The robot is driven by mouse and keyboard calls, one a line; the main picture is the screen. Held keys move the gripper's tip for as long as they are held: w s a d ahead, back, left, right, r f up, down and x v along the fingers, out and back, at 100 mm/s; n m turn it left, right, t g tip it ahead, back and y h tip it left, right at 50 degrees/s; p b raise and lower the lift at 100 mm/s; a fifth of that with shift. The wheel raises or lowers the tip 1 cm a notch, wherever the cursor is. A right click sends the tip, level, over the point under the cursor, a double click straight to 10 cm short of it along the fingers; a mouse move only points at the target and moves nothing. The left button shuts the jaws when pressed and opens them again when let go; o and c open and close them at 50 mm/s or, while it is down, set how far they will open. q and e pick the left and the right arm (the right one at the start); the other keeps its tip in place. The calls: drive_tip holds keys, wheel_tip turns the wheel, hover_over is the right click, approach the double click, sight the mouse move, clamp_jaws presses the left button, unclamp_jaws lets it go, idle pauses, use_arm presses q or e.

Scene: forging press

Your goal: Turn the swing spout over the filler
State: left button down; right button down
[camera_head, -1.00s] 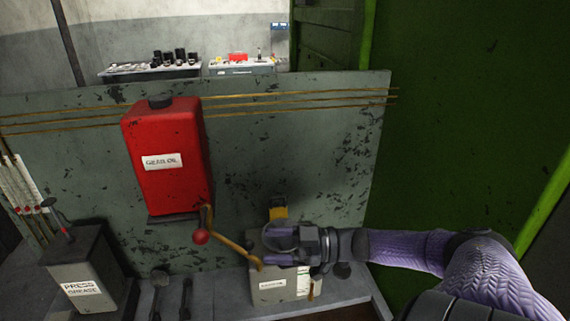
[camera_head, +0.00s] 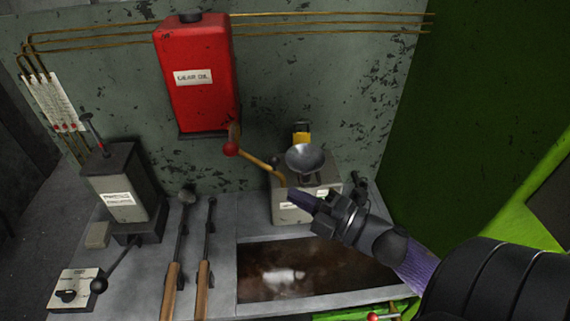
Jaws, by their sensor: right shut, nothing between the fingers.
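The brass swing spout (camera_head: 262,165) comes from under the red gear oil tank (camera_head: 198,80) and slopes down to the right, with a red ball (camera_head: 231,148) near its upper end. Its lower end is at the left part of the grey box (camera_head: 296,212). A grey funnel-like cup, which looks like the filler (camera_head: 305,157), stands on this box, to the right of the spout's end; the spout is beside it, not over it. My left gripper is out of view.
A press grease box (camera_head: 122,190) with a lever stands at the left. Two wooden-handled tools (camera_head: 190,250) lie on the bench, left of a dark recessed tray (camera_head: 310,272). A yellow part (camera_head: 302,131) is behind the cup. A green panel (camera_head: 460,100) closes the right side.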

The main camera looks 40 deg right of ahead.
sight(259, 161)
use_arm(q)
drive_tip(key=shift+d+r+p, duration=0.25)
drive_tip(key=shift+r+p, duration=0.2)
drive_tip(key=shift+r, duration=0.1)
use_arm(e)
drive_tip(key=w, duration=0.9)
drive_tip(key=shift+d+f, duration=0.15)
drive_tip(key=shift+d, duration=0.1)
drive_tip(key=shift+w, duration=0.1)
